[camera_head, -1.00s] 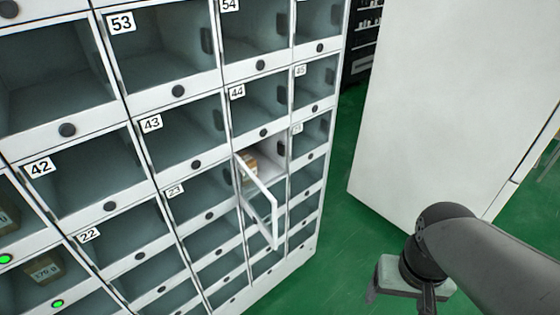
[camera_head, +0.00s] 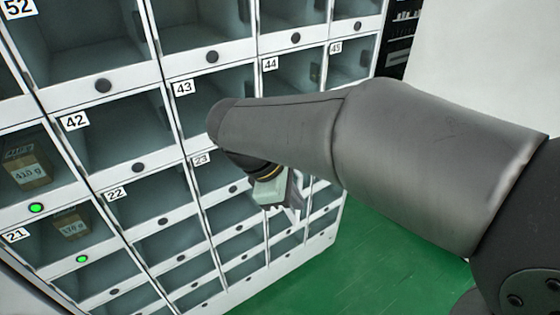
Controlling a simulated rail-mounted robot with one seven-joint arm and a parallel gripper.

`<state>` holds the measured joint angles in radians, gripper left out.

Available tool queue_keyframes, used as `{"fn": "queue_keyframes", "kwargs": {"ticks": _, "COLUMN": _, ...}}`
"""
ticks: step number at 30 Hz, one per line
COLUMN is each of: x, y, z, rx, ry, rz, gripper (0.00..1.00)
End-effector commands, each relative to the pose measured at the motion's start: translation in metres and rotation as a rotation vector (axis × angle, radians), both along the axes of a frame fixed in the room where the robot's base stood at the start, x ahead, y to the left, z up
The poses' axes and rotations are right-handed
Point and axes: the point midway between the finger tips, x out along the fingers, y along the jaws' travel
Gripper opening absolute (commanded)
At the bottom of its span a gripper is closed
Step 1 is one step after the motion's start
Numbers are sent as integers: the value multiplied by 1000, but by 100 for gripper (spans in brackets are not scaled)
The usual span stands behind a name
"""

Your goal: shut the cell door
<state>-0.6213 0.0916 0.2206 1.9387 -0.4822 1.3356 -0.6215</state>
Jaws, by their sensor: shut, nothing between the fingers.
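The locker cabinet (camera_head: 130,180) with numbered, clear-fronted cells fills the left and middle of the view. My arm reaches across it from the right, and my gripper (camera_head: 294,207) points down in front of the cells below number 44. The gripper is shut, with nothing seen held in it. The cell under 44, whose door stood open earlier, is hidden behind my arm. I cannot tell how far that door is open now, nor whether the gripper touches it.
Cells 42 (camera_head: 112,130), 22 (camera_head: 150,207) and 43 (camera_head: 200,97) have closed fronts. Two cells at the left show boxes and green lights. Green floor (camera_head: 385,270) is clear to the right of the cabinet. A white panel (camera_head: 480,55) stands at the upper right.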

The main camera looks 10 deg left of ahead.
Motion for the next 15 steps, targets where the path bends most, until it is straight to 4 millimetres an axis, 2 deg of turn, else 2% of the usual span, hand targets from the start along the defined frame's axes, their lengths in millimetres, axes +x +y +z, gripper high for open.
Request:
{"fn": "queue_keyframes", "kwargs": {"ticks": 1, "x": 3, "y": 30, "z": 0, "rx": -66, "ry": 17, "rz": 122, "gripper": 0}}
{"fn": "queue_keyframes", "kwargs": {"ticks": 7, "x": 10, "y": 107, "z": -3, "rx": -290, "ry": 42, "rz": 427, "gripper": 0}}
{"fn": "queue_keyframes", "kwargs": {"ticks": 9, "x": 9, "y": 125, "z": -5, "rx": -339, "ry": 43, "rz": 490, "gripper": 0}}
{"fn": "queue_keyframes", "kwargs": {"ticks": 11, "x": 8, "y": 134, "z": -7, "rx": -366, "ry": 43, "rz": 522, "gripper": 0}}
{"fn": "queue_keyframes", "kwargs": {"ticks": 15, "x": 11, "y": 137, "z": -13, "rx": -387, "ry": 43, "rz": 544, "gripper": 0}}
